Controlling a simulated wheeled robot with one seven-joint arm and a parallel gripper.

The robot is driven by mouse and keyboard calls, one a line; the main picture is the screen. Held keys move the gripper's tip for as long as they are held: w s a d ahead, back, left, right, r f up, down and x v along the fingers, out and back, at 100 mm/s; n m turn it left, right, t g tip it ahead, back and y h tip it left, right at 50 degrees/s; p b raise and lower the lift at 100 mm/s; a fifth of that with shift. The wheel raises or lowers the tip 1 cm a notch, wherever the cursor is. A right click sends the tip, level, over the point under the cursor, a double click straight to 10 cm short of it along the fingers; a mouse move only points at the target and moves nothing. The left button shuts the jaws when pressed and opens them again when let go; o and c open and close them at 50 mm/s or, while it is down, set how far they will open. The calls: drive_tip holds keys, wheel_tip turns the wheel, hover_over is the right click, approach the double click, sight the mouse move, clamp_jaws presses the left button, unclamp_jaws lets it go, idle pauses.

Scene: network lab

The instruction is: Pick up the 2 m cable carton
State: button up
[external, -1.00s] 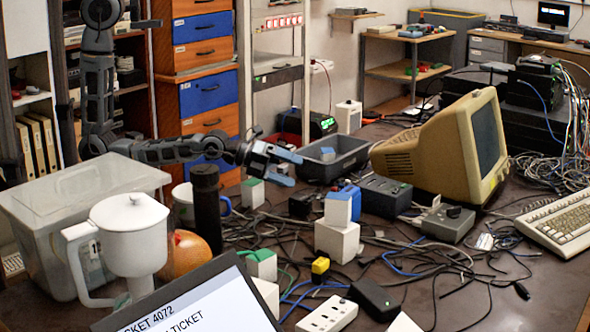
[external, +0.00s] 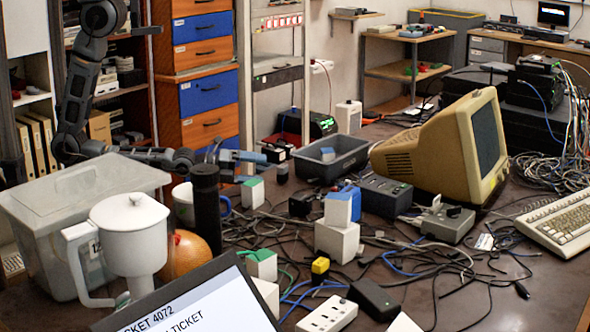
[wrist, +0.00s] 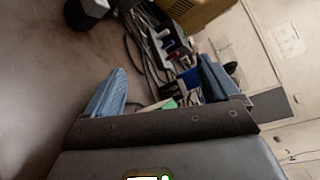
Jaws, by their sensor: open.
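Several small white cartons with coloured tops stand on the dark table; I cannot read which is the 2 m one. A green-topped carton (external: 252,194) stands just below my gripper (external: 262,165) in the external view. Another green-topped carton (external: 262,265) is nearer the front. A blue-topped carton (external: 338,209) sits on a larger white box (external: 337,242). My gripper is open and empty, above the table's far left part. In the wrist view its two blue fingers (wrist: 165,80) are spread, with a green patch (wrist: 166,104) partly hidden behind the gripper body.
A grey tray (external: 345,172) lies behind, beside a beige monitor (external: 425,150). A black bottle (external: 205,205), white jug (external: 130,235) and lidded plastic bin (external: 45,235) crowd the left. Loose cables and dark boxes cover the middle.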

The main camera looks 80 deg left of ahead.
sight(258, 191)
drive_tip(key=s+f+m+h, duration=0.1)
drive_tip(key=s+m+h, duration=0.1)
drive_tip(key=m, duration=0.3)
drive_tip(key=s+f+m+h+b, duration=0.1)
drive_tip(key=s+m+h, duration=0.2)
drive_tip(key=m, duration=0.2)
drive_tip(key=s+f+m+h+b, duration=0.1)
drive_tip(key=s+m+h, duration=0.1)
drive_tip(key=m, duration=0.4)
drive_tip(key=shift+s+a+g+h, duration=0.15)
drive_tip(key=shift+s+g+h, duration=0.1)
drive_tip(key=shift+g+h, duration=0.15)
drive_tip(key=m, duration=0.1)
drive_tip(key=s+m+g+h, duration=0.1)
drive_tip(key=m+h, duration=0.1)
drive_tip(key=m, duration=0.1)
drive_tip(key=shift+s+f+g, duration=0.2)
drive_tip(key=shift+f+g, duration=0.1)
drive_tip(key=p+x, duration=0.1)
drive_tip(key=x, duration=0.4)
drive_tip(key=shift+w+d+r, duration=0.15)
drive_tip(key=shift+w+d, duration=0.05)
drive_tip(key=shift+f+p+x, duration=0.1)
drive_tip(key=shift+p+x, duration=0.4)
drive_tip(key=shift+x, duration=1.05)
drive_tip(key=shift+f+p+x, duration=0.15)
drive_tip(key=shift+p+x, duration=0.3)
drive_tip(key=shift+x, duration=1.15)
drive_tip(key=c, duration=1.1)
